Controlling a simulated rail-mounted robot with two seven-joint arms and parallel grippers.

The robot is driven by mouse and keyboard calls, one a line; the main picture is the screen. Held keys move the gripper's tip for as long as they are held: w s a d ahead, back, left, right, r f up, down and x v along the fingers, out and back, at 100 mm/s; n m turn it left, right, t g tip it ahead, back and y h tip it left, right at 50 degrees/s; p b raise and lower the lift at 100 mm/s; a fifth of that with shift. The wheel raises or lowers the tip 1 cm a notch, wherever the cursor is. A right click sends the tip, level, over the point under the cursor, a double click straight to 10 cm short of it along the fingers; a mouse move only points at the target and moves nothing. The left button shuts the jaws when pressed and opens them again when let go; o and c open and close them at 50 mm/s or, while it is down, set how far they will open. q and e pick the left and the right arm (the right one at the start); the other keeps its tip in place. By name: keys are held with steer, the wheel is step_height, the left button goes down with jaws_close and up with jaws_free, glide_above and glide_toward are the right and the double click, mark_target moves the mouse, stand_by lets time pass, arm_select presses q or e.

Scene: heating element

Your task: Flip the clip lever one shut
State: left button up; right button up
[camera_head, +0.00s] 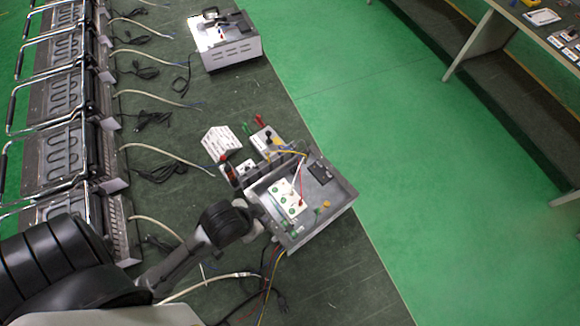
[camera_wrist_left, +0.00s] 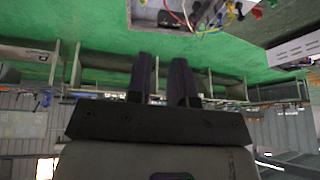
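A grey open-topped box (camera_head: 335,213) sits on the dark bench in the head view. Inside it are a white panel (camera_head: 289,198) with green round parts, a black block (camera_head: 319,172), and small red and yellow parts. The clip levers are too small to tell apart, so I cannot tell how lever one stands. My left arm reaches to the box's left side in the head view, where its fingertips are not clear. In the left wrist view my left gripper (camera_wrist_left: 163,66) has its two fingers apart with nothing between them. The box's edge and wires show above them. My right gripper is not in view.
A metal unit (camera_head: 228,43) stands farther back. Heater units with cables (camera_head: 60,154) line the left.

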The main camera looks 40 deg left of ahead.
arm_select(q)
steer(key=w+a+f+t+b, duration=0.1)
steer(key=w+b, duration=0.2)
steer(key=w, duration=0.1)
steer(key=w+a+f+m+t+y+b, duration=0.1)
steer(key=w+b, duration=0.3)
steer(key=w+a+f+t+b, duration=0.1)
steer(key=w+a+b, duration=0.1)
steer(key=w+b, duration=0.1)
steer(key=shift+w+a+f+m, duration=0.1)
steer(key=shift+w+f+m, duration=0.15)
steer(key=shift+w+m, duration=0.25)
jaws_close()
steer(key=w+a+f+m+y+b, duration=0.2)
steer(key=w+a+f+b, duration=0.5)
steer(key=w+b, duration=0.35)
steer(key=w+a+f+n+g+h+b, duration=0.1)
steer(key=a+f+n+h+b, duration=0.1)
steer(key=a+f+h, duration=0.2)
steer(key=w+a+f+n+g+h+b, duration=0.2)
steer(key=a+f+n+h+b, duration=0.1)
steer(key=f, duration=0.6)
steer(key=shift+w+a+g+h, duration=0.15)
steer(key=shift+a+g+h, duration=0.15)
steer(key=shift+a+h, duration=0.6)
steer(key=shift+a, duration=0.15)
